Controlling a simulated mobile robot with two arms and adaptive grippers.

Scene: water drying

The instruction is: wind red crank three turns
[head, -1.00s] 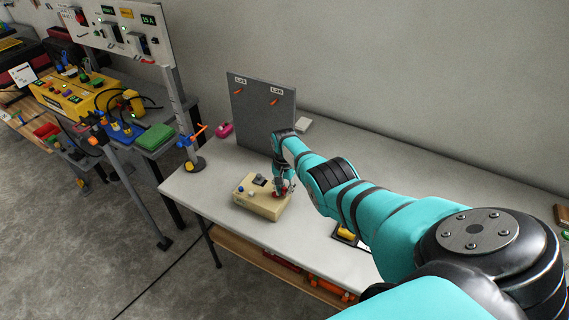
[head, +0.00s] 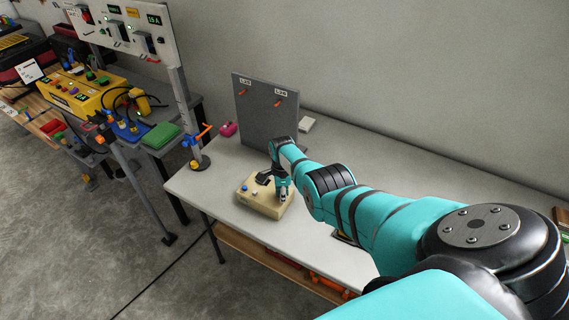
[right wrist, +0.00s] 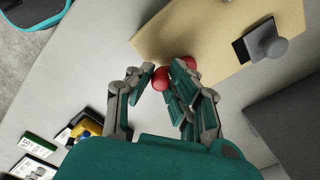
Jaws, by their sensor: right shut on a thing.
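The red crank (right wrist: 162,79) is on top of a beige box (right wrist: 205,30). In the right wrist view its red part shows between and just beyond the fingertips of my right gripper (right wrist: 167,84), which is shut on it. In the head view the beige box (head: 252,199) stands on the white table, and my right gripper (head: 282,190) reaches down over its right side, hiding the crank. My left gripper is not in view.
A grey knob (right wrist: 271,46) sits on the box near the crank. A pink object (head: 228,129) and a post with a blue and orange handle (head: 198,138) stand to the left.

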